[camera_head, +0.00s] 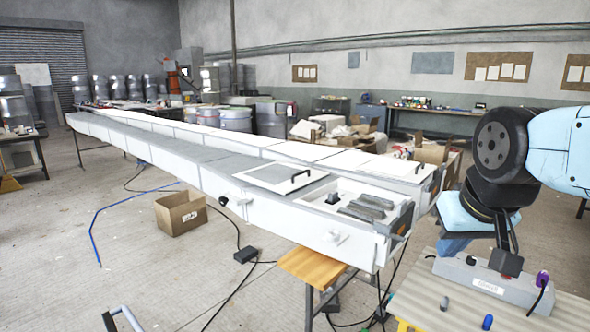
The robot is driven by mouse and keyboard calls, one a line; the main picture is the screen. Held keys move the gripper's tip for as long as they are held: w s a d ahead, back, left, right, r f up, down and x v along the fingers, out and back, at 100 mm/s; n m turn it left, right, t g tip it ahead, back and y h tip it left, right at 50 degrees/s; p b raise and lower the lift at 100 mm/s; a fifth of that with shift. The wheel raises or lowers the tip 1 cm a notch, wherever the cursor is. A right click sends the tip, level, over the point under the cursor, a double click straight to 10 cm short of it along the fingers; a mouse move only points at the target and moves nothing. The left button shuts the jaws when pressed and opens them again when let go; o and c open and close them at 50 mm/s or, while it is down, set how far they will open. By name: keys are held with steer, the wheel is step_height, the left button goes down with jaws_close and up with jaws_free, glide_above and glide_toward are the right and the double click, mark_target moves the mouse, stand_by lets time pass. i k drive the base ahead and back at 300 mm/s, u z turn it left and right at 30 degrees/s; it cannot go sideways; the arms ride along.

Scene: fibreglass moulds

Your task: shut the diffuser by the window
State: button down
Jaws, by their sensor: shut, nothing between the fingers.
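I cannot make out a diffuser or a window in this view. A small purple item (542,279) sits at the right end of a grey box (468,276) on the bench at the lower right, with a dark cable; I cannot tell what it is. My blue and black arm comes in from the right edge. Its black end, which looks like my gripper (507,263), points down just over or in front of the grey box. It looks shut and empty. Whether it touches the box is unclear.
A long white mould (225,175) crosses the middle, with a handled lid (282,175) and grey bars near its front end. A wooden stool (312,266), a cardboard box (181,212) and cables stand or lie around it. Small items lie on the bench (440,297). Floor at left is mostly clear.

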mark_target(283, 178)
steer(key=u, duration=0.05)
steer(key=i, duration=0.9)
steer(key=z, duration=0.1)
